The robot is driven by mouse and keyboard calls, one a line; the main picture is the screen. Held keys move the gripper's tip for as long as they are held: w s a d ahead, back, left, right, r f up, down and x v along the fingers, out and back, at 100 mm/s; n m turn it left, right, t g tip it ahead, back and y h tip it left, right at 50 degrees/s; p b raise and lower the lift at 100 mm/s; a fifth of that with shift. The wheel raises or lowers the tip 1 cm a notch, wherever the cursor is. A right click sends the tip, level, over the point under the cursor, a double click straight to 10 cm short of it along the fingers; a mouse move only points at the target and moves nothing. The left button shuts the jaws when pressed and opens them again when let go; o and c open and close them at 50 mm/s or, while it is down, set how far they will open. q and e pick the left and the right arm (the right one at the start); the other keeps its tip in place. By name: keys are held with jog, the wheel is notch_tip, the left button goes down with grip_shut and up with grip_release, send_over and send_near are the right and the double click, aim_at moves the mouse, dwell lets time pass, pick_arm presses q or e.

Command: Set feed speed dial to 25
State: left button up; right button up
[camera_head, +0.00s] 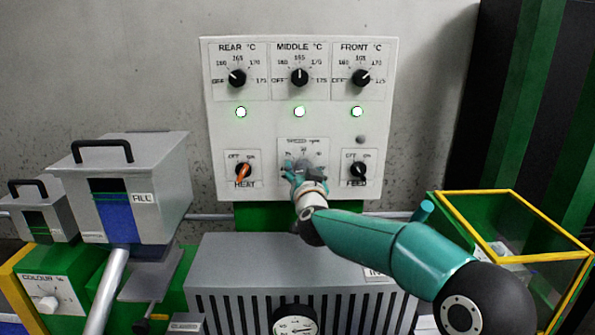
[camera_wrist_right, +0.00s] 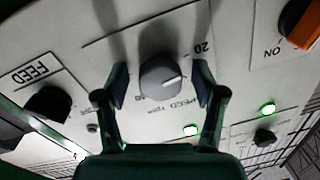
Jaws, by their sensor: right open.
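The feed speed dial (camera_wrist_right: 160,76) is a grey knob with a white pointer mark on the white control panel (camera_head: 384,120). In the wrist view its mark points right and slightly up; a 20 is printed beyond the right finger. My right gripper (camera_wrist_right: 162,84) is open, with one finger on each side of the knob; I cannot tell whether they touch it. In the head view my right gripper (camera_head: 300,170) covers most of the dial, between the HEAT and FEED switches. My left gripper is not in view.
The orange HEAT switch (camera_head: 243,172) and black FEED switch (camera_head: 358,170) flank the dial closely. Three temperature knobs and green lamps (camera_head: 299,112) are above. A grey vented housing (camera_head: 240,262) is below, a FILL hopper (camera_head: 130,190) at left, a yellow-framed bin (camera_head: 515,255) at right.

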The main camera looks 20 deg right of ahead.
jog(key=c, duration=1)
jog(key=shift+a+f, duration=0.1)
jog(key=shift+a, duration=0.1)
jog(key=shift+c, duration=0.6)
jog(key=shift+w, duration=0.1)
jog(key=m+b, duration=0.3)
jog(key=m, duration=0.2)
jog(key=shift+b, duration=0.35)
jog(key=m+b, duration=0.2)
jog(key=m, duration=0.3)
jog(key=shift+t, duration=0.3)
jog(key=shift+h+b, duration=0.3)
jog(key=shift+d, duration=0.1)
